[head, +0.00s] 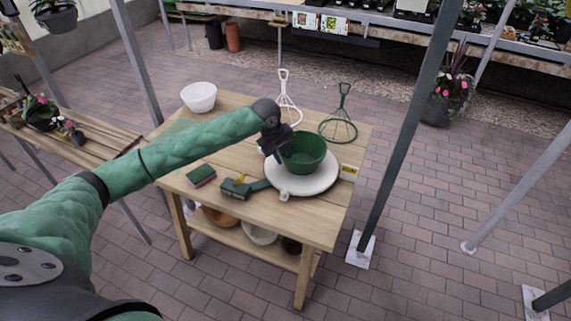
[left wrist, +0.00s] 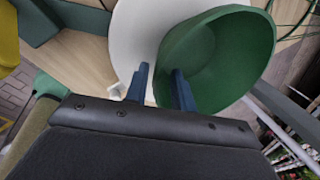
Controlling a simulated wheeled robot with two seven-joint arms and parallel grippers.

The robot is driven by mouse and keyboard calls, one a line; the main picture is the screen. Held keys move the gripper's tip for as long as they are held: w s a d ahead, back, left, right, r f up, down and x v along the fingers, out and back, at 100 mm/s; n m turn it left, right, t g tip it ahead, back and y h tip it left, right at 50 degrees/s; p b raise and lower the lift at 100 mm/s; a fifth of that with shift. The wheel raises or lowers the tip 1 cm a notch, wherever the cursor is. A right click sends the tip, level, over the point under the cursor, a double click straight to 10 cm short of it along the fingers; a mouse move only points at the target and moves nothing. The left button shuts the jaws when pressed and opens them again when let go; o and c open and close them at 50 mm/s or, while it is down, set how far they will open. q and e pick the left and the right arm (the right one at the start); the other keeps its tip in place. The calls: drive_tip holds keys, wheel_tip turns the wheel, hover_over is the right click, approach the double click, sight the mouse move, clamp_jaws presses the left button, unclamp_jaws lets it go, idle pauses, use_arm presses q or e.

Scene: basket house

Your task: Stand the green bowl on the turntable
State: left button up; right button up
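The green bowl (head: 305,155) stands upright on the round white turntable (head: 318,185), on the wooden table. It appears to rest on the turntable's surface. My left gripper (head: 279,152) is at the bowl's left rim. In the left wrist view the two blue fingers (left wrist: 161,88) are apart, one over the inside of the bowl (left wrist: 222,60) and one outside it above the turntable (left wrist: 133,40). White shows between the outer finger and the bowl wall. My right gripper is not in view.
The wooden table (head: 225,205) also holds a white bowl (head: 199,97), a green sponge (head: 201,175), a green tool with a yellow part (head: 238,186), a white wire stand (head: 287,105) and a green wire stand (head: 340,120). A grey post (head: 410,120) rises right of the table.

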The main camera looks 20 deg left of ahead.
use_arm(q)
drive_tip(key=b+v, duration=0.1)
drive_tip(key=v, duration=0.6)
drive_tip(key=shift+r+b, duration=0.3)
drive_tip(key=shift+b, duration=0.05)
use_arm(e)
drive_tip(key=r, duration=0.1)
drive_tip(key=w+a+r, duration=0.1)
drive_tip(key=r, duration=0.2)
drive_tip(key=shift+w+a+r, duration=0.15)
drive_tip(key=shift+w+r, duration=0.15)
use_arm(q)
drive_tip(key=shift+s+a, duration=0.1)
